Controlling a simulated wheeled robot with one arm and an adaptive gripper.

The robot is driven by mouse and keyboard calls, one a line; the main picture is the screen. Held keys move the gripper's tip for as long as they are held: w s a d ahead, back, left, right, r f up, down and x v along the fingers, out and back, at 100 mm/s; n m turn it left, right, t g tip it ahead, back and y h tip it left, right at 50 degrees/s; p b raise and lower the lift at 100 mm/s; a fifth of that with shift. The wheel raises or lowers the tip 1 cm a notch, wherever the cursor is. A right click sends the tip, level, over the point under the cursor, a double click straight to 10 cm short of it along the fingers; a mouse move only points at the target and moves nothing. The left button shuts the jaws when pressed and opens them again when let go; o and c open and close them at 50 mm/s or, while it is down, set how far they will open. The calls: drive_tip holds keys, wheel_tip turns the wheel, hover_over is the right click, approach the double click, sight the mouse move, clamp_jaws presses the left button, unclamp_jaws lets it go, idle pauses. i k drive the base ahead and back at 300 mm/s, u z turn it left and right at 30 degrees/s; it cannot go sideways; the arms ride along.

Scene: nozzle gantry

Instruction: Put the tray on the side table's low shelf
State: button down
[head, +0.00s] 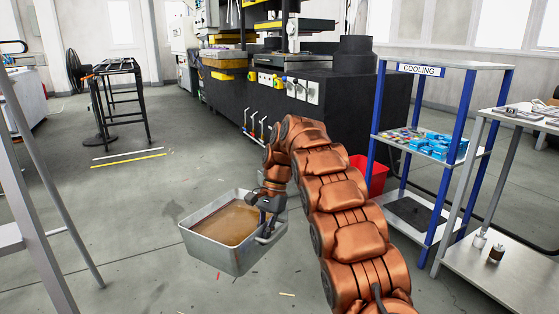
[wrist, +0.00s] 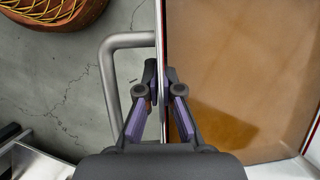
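The tray (head: 210,251) is a deep grey metal pan with brown contents, in front of my arm in the head view. It looks level and appears raised off the floor. My gripper (wrist: 161,88) has its fingers on either side of the tray's near wall, beside a bent metal handle (wrist: 112,85). The fingers look shut on that wall. A grey metal table at the right has a low shelf (head: 508,275) bearing two small items near its back edge. Another grey frame at the left edge also has a low shelf (head: 8,238). I cannot tell which is the side table.
A blue-posted rack with a COOLING sign (head: 418,69) stands right of my arm, with blue items on its middle shelf. A red bin (head: 369,174) is behind it. A black machine bench (head: 330,105) is at the back. The floor (head: 140,195) at left centre is mostly clear.

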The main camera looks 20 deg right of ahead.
sight(532, 292)
drive_tip(key=z, duration=0.55)
drive_tip(key=i, duration=0.5)
drive_tip(key=z, duration=1.1)
drive_tip(key=i, duration=0.5)
drive_tip(key=z, duration=0.4)
